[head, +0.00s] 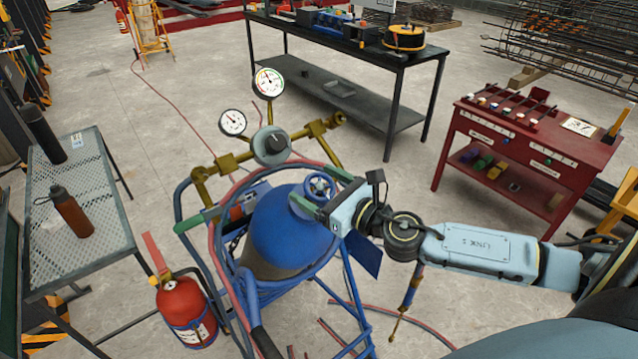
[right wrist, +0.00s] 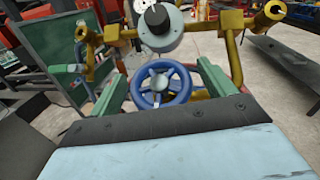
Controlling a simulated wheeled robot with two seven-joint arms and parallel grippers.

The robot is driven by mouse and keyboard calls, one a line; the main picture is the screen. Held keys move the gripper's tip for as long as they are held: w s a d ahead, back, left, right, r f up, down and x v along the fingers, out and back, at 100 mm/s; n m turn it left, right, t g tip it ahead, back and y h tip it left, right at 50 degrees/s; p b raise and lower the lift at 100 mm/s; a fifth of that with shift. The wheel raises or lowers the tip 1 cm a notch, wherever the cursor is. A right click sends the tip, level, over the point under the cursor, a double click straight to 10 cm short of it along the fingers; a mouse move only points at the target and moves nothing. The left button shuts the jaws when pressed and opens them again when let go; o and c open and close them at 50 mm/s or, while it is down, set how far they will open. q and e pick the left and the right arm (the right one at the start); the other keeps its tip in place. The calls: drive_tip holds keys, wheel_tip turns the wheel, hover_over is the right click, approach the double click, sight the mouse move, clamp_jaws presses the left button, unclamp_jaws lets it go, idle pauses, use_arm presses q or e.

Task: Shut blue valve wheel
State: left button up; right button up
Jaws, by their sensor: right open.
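The blue valve wheel (head: 320,186) sits on top of the blue gas cylinder (head: 283,232), which stands in a blue cart frame. My right gripper (head: 322,190) reaches in from the right, with its green fingers apart on either side of the wheel. In the right wrist view the wheel (right wrist: 160,86) shows between the open fingers of the right gripper (right wrist: 160,88), with gaps on both sides; I cannot tell whether either finger touches it. My left gripper is not in view.
A brass manifold with a grey knob (head: 271,146) and two gauges (head: 268,82) rises just behind the wheel. A red extinguisher (head: 185,310) stands left of the cart. A mesh table (head: 100,185), a black workbench (head: 330,90) and a red cabinet (head: 515,150) stand around it.

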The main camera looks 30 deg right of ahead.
drive_tip(key=c, duration=1)
drive_tip(key=shift+o, duration=0.2)
